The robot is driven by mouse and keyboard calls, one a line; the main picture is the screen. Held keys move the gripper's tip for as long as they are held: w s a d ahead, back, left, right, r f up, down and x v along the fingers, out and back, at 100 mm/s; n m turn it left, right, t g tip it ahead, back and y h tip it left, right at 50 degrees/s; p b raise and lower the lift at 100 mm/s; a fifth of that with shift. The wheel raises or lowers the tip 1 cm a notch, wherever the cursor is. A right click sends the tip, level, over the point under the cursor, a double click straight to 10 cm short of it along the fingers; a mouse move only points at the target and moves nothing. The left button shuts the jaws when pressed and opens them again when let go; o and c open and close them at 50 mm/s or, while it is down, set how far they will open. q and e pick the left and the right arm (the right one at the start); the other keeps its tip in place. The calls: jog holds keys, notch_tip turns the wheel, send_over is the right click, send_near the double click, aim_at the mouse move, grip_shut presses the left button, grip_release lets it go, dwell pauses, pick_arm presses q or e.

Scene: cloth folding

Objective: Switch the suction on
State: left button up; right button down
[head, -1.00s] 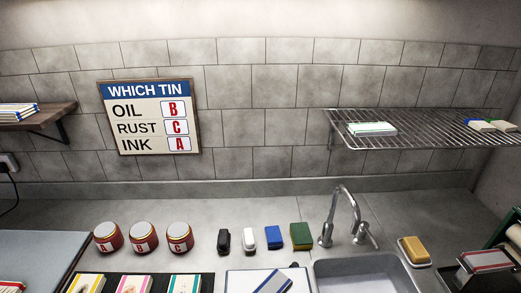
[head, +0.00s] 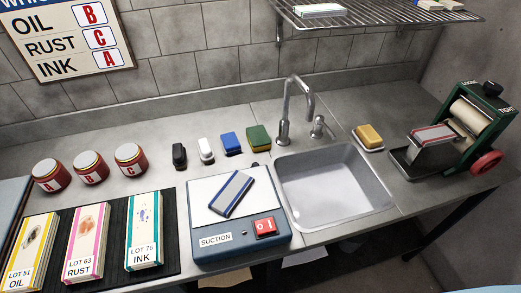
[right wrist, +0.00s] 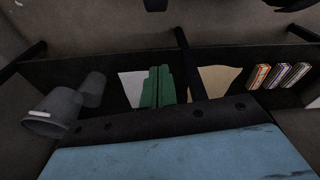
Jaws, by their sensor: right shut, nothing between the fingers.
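A blue-and-grey striped piece (head: 231,194) lies tilted across the plate. Neither gripper shows in the head view. In the right wrist view, the dark tips of my right gripper (right wrist: 160,4) show at the top edge, shut and empty, away from the switch.
Stacks of cards (head: 88,237) lie left of the unit on a black mat. Three tins (head: 90,167) and several small blocks (head: 231,143) stand behind. The sink (head: 335,185) is at right, then a green roller press (head: 470,125). Grey bins (right wrist: 52,110) show in the right wrist view.

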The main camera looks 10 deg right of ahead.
jog(key=s+d+f+b, duration=0.2)
jog(key=s+f+b, duration=0.1)
jog(key=s+f, duration=0.8)
jog(key=shift+s+d+f+g, duration=0.15)
jog(key=shift+s+f+g, duration=0.1)
jog(key=shift+s+g, duration=0.2)
jog(key=shift+s, duration=0.1)
